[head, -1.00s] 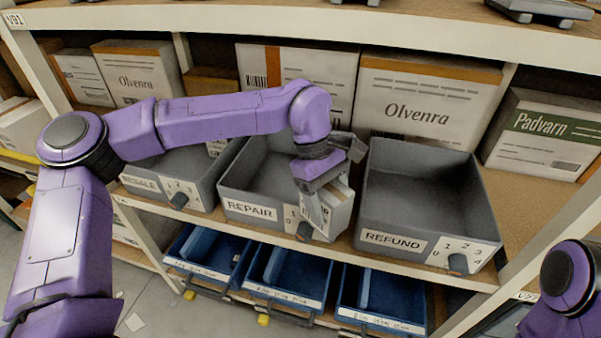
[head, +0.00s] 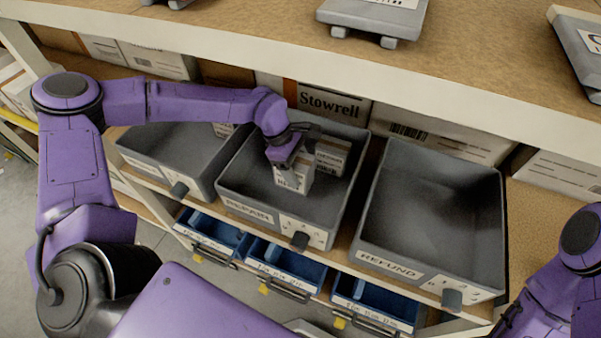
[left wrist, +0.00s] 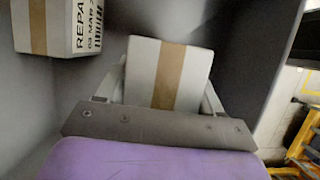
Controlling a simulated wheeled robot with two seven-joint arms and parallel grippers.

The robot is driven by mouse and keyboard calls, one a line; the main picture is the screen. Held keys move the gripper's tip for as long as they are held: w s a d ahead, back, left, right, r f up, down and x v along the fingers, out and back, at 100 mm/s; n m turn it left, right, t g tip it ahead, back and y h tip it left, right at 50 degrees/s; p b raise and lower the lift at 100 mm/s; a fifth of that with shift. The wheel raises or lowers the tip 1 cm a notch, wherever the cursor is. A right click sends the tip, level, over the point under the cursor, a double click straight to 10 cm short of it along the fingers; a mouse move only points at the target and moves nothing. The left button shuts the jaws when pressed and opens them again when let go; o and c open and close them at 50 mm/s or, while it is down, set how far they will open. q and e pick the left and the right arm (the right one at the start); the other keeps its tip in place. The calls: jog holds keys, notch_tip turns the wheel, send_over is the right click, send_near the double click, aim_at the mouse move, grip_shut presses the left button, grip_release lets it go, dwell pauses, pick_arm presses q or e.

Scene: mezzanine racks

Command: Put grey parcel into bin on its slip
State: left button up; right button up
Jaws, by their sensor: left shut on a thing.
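The grey parcel (head: 293,178) is a small pale box with a printed slip. In the left wrist view the parcel (left wrist: 150,75) shows a brown tape strip. My left gripper (head: 289,160) is shut on it, with one finger on each side. The gripper and parcel are over the inside of the grey REPAIR bin (head: 236,208); I cannot tell whether the parcel touches the floor. A second taped parcel (head: 331,157), whose slip begins REPA in the left wrist view (left wrist: 72,27), stands in this bin beside it. My right gripper is out of view.
The grey REFUND bin (head: 384,262) at right is empty. The grey RESALE bin (head: 150,170) at left holds a box at its back. Blue bins (head: 283,270) sit below. The upper shelf edge (head: 300,85) runs above the bins. Cartons (head: 330,103) stand behind.

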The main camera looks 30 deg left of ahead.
pick_arm(q)
jog(key=f, duration=0.1)
jog(key=s+f, duration=0.1)
jog(key=shift+a+f+p, duration=0.3)
jog(key=shift+a+p, duration=0.05)
jog(key=shift+a, duration=0.05)
jog(key=f, duration=0.1)
jog(key=w+f, duration=0.1)
jog(key=shift+a+f, duration=0.15)
jog(key=shift+f, duration=0.15)
jog(key=shift+s+d, duration=0.15)
jog(key=shift+d, duration=0.1)
jog(key=shift+f, duration=0.1)
jog(key=o, duration=1.1)
jog(key=shift+o, duration=0.7)
jog(key=shift+a, duration=0.1)
jog(key=shift+r, duration=0.45)
jog(key=b+v, duration=0.1)
jog(key=v, duration=1)
jog(key=shift+a+r, duration=0.2)
